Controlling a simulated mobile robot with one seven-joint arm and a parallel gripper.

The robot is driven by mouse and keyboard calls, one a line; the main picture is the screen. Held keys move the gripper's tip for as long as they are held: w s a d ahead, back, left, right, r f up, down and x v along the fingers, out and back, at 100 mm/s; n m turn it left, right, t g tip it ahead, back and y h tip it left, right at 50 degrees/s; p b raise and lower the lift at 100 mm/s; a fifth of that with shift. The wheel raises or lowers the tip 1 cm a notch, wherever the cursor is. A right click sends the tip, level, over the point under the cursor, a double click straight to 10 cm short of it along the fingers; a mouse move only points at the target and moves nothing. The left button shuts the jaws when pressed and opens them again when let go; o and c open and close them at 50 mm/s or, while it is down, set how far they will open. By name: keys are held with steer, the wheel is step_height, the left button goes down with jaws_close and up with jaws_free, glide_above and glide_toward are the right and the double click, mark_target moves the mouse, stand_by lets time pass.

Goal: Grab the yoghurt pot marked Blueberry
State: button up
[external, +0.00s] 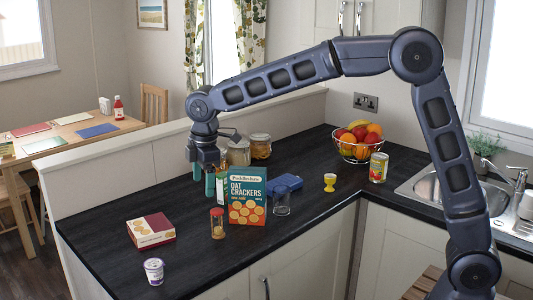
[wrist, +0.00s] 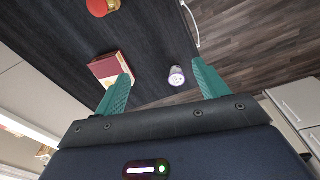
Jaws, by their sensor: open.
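A small white yoghurt pot (external: 154,271) with a purple band stands on the dark worktop near its front left corner. Its label is too small to read. The pot also shows in the wrist view (wrist: 177,76), near the worktop's edge and beyond the fingertips. The pot is apart from my gripper.
A red and cream box (external: 151,230) lies behind the pot. The Oat Crackers box (external: 246,196) and a red-lidded jar (external: 217,224) stand near my gripper. A clear glass (external: 282,204), egg cup (external: 330,182), tin (external: 378,167) and fruit bowl (external: 357,151) stand right. The front left worktop is mostly clear.

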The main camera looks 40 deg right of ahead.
mark_target(154, 263)
steer(key=w+a+f+n, duration=0.1)
steer(key=a+f, duration=0.4)
steer(key=f, duration=0.1)
steer(key=w+a+f+n, duration=0.1)
steer(key=a+f, duration=0.4)
steer(key=w+a+f+n+g, duration=0.1)
steer(key=w+a+f+n, duration=0.1)
steer(key=a+f, duration=0.3)
steer(key=shift+a+f, duration=0.3)
steer(key=shift+f, duration=0.55)
steer(key=f, duration=0.5)
steer(key=shift+w+a, duration=0.15)
steer(key=shift+a, duration=0.15)
steer(key=c, duration=1)
